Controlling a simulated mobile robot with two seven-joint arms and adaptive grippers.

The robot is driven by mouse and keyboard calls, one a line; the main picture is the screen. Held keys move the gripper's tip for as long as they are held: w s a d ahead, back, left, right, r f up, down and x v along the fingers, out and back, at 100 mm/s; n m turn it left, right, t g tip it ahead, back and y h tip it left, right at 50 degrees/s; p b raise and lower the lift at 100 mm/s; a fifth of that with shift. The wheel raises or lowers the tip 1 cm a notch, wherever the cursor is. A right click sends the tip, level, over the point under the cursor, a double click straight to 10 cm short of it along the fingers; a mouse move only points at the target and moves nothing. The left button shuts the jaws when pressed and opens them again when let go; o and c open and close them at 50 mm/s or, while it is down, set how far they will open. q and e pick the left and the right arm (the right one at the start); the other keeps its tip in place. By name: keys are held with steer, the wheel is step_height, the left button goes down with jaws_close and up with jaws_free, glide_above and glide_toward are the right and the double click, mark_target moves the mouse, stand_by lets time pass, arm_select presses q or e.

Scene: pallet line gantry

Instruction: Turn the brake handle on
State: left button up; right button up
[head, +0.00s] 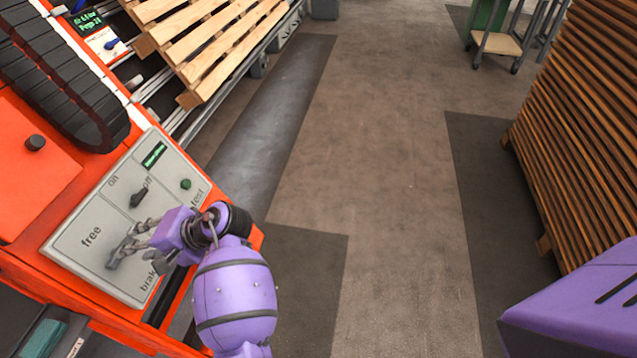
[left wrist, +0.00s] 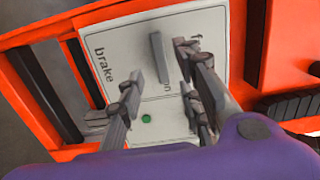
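The grey control panel (head: 72,248) on the orange machine has "free" on its left part and "brake" near its lower edge. My left gripper (head: 135,252) is over this part. In the left wrist view, a grey bar-shaped handle (left wrist: 158,58) stands between the fingertips of my left gripper (left wrist: 158,64), between the "brake" label and a partly hidden label at right. The fingers are open, with a gap visible on each side of the bar. In the head view the gripper hides the handle. My right gripper is out of view.
A dark switch knob (head: 138,195), a green button (head: 186,184) and a small display (head: 154,155) are on the panel near the gripper. A black button (head: 35,143) is on the orange housing. A wooden pallet (head: 215,40) lies beyond.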

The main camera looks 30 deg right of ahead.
arm_select(q)
steer(key=v, duration=0.4)
steer(key=shift+s+d+r, duration=0.15)
steer(key=shift+d, duration=0.1)
